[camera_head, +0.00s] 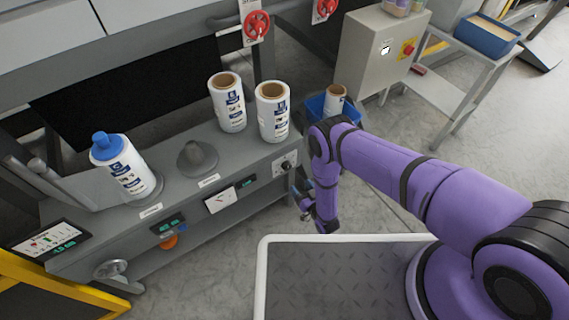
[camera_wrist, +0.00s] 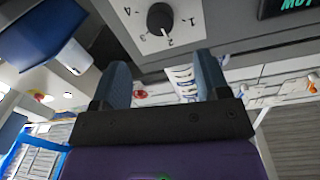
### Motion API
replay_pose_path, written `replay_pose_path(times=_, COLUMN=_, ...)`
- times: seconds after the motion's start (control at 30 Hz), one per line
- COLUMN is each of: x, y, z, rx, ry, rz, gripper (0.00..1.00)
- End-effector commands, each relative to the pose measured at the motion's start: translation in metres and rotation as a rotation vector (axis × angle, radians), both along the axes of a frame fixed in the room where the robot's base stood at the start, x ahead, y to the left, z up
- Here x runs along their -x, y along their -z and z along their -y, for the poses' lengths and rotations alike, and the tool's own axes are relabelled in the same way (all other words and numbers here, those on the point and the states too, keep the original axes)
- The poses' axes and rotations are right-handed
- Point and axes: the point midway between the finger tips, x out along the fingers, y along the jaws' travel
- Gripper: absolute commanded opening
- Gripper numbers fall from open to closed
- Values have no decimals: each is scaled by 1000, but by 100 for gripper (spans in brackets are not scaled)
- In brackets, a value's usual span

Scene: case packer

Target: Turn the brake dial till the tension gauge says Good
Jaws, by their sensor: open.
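The brake dial appears to be the black knob on a white numbered plate (camera_head: 286,166) at the right end of the grey machine's front. It shows larger in the wrist view (camera_wrist: 160,18), its white mark towards the 2 at lower right. The likely tension gauge is a white panel with a dark needle (camera_head: 220,200), left of the dial; its words are too small to read. My gripper (camera_head: 306,205) is in front of the machine, close to the dial. In the wrist view my gripper (camera_wrist: 163,78) is open and empty, its two fingers apart below the knob, not around it.
A small dark display (camera_head: 247,182) sits between gauge and dial; it shows green letters in the wrist view (camera_wrist: 288,5). White labelled rolls (camera_head: 230,103) stand on the machine top. A blue bin (camera_head: 317,107) is behind my arm. A white-rimmed tray (camera_head: 263,278) is in front.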

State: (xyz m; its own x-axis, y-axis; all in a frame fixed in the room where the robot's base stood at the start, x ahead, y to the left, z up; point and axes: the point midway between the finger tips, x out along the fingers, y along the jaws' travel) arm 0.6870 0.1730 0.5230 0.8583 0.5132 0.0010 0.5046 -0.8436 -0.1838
Motion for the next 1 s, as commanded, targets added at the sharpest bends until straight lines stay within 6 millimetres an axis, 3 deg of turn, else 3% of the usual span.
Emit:
replay_pose_path(times=0.6, x=-79, y=-1, z=-47, rx=0, ry=-1, rz=2, gripper=69)
replay_pose_path(times=1.0, x=-90, y=0, z=-54, rx=1, ry=0, rz=-1, gripper=69)
